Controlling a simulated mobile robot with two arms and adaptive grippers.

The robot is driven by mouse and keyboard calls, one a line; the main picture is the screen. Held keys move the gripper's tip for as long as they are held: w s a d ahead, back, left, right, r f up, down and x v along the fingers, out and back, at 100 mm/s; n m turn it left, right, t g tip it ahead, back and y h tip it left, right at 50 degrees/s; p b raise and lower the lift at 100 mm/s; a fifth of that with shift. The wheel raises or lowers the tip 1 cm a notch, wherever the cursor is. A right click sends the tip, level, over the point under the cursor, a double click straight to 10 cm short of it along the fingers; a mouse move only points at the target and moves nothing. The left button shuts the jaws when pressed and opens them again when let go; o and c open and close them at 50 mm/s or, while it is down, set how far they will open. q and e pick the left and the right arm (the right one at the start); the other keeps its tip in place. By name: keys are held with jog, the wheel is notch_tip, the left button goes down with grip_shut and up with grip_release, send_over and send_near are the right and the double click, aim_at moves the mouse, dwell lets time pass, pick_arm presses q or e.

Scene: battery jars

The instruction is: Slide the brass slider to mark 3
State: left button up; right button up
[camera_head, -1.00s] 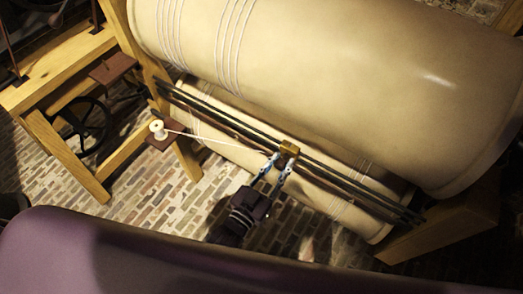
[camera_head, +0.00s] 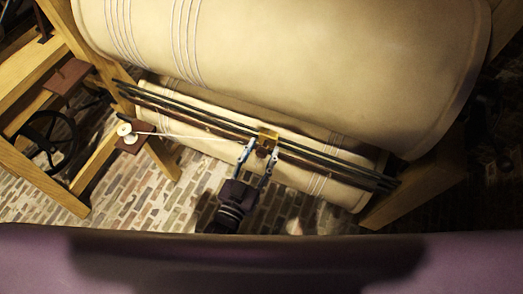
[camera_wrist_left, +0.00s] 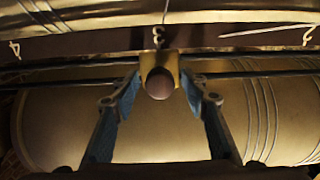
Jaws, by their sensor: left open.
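The brass slider (camera_head: 267,137) sits on dark parallel rails (camera_head: 325,161) in front of a large cream drum. In the left wrist view it shows as a brass block (camera_wrist_left: 174,66) with a round dark knob (camera_wrist_left: 160,83). A white 3 (camera_wrist_left: 158,35) stands directly above the block on the dark scale bar (camera_wrist_left: 100,42). A 4 (camera_wrist_left: 14,48) is at far left, and another numeral, hard to read, is at far right. My left gripper (camera_head: 259,153) is open, its fingers on either side of the knob with gaps showing. My right gripper is out of view.
The large cream drum (camera_head: 300,70) rises above the rails, and a smaller roller lies beneath them. A white spool (camera_head: 125,132) at left has a thread running to the slider area. A wooden post (camera_head: 415,195) stands at the right end.

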pick_arm(q)
jog(key=v, duration=1.2)
jog(key=shift+f, duration=0.15)
jog(key=s+a+f+g+y, duration=0.1)
jog(key=s+a+f+g, duration=0.1)
jog(key=f, duration=0.7)
jog(key=s+a+f+g+y, duration=0.1)
jog(key=s+a+f+g, duration=0.15)
jog(key=f, duration=0.65)
jog(key=s+a+f+g+y, duration=0.2)
jog(key=f+g, duration=0.1)
jog(key=f, duration=0.6)
jog(key=s+a+f+n+g+y, duration=0.1)
jog(key=s+a+f+g, duration=0.3)
jog(key=s+a+f, duration=0.2)
jog(key=s+a+f+n+g+y, duration=0.1)
jog(key=s+a+f+g, duration=0.3)
jog(key=s+f, duration=0.7)
jog(key=s+a, duration=0.2)
jog(key=shift+s+y, duration=0.35)
jog(key=shift+y, duration=0.05)
